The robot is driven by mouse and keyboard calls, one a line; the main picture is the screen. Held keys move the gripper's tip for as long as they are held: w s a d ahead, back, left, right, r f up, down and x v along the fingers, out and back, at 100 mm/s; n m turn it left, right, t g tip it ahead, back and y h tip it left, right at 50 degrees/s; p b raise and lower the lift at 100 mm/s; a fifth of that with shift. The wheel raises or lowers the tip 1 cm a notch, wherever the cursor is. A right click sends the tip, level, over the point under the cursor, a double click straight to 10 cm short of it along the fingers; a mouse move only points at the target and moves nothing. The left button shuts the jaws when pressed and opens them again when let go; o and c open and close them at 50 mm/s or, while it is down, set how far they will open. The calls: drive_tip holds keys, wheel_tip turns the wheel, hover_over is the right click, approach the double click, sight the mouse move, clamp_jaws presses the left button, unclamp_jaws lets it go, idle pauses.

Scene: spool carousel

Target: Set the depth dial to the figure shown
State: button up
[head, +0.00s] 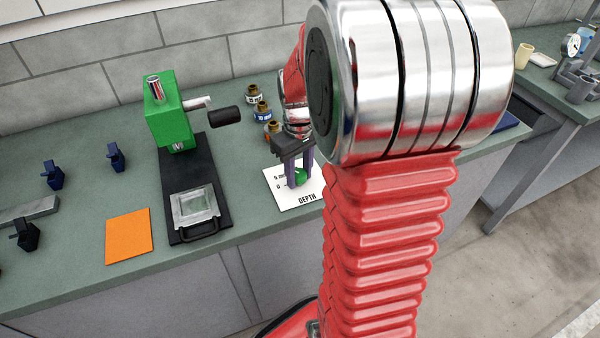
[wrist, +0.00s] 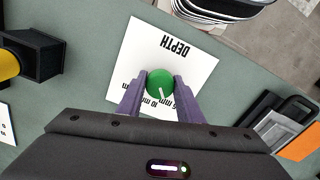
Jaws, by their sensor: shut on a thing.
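The depth dial (wrist: 160,82) is a round green knob with a white pointer line, on a white card (wrist: 200,58) lettered "DEPTH". In the wrist view the pointer line runs toward the scale figures at the card's lower part, partly hidden by my gripper; I cannot read its setting exactly. In the head view the dial (head: 301,177) sits on the card (head: 309,188), where "5 mm" and "0" show at its left. My gripper (head: 299,180) points down with its purple fingers around the dial. In the wrist view my gripper (wrist: 160,88) is shut on it.
A green press (head: 170,118) with a black-handled lever and dark base stands left of the card. Several brass-topped spools (head: 262,108) stand behind the card. An orange square (head: 129,236) and several dark blue or black clamp-like parts (head: 115,157) lie further left.

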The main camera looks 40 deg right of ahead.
sight(299, 172)
drive_tip(key=o, duration=1)
drive_tip(key=shift+o, duration=0.2)
wheel_tip(299, 172, up, 14)
drive_tip(key=shift+f, duration=0.15)
drive_tip(key=shift+w, duration=0.1)
idle(0.4)
